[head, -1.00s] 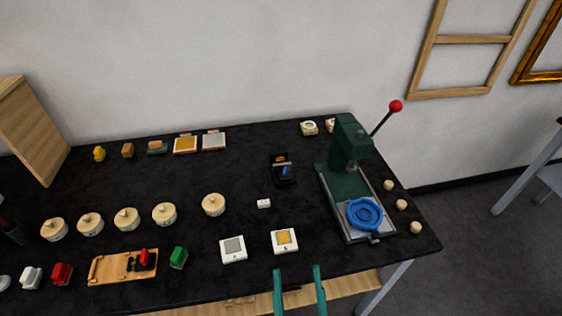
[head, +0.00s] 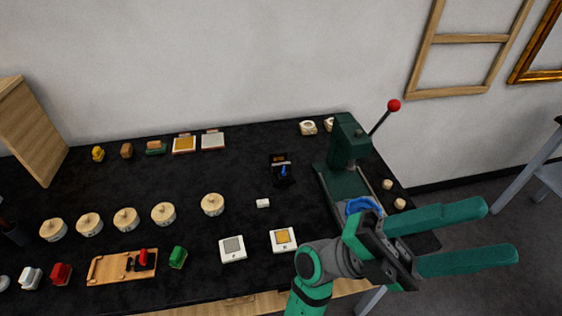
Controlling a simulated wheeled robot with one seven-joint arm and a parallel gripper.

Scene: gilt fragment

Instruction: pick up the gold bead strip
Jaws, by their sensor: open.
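I cannot make out a gold bead strip for certain at this size. A small black open box (head: 280,180) stands on the black table, with a gold-orange patch at its back and a blue item (head: 284,171) in front. Other gold patches show on a white-framed square tile (head: 283,240) near the front edge and on a framed tile (head: 184,144) at the back. My gripper (head: 500,231) is open and empty, its two green fingers pointing right past the table's right end. It is well apart from the black box and the tiles.
A green press (head: 346,152) with a red-knobbed lever stands at the table's right; my gripper partly hides its blue dish (head: 362,206). Several round lidded pots (head: 164,213), a wooden tray (head: 107,270) and small blocks fill the left. The middle of the black table (head: 235,175) has free room.

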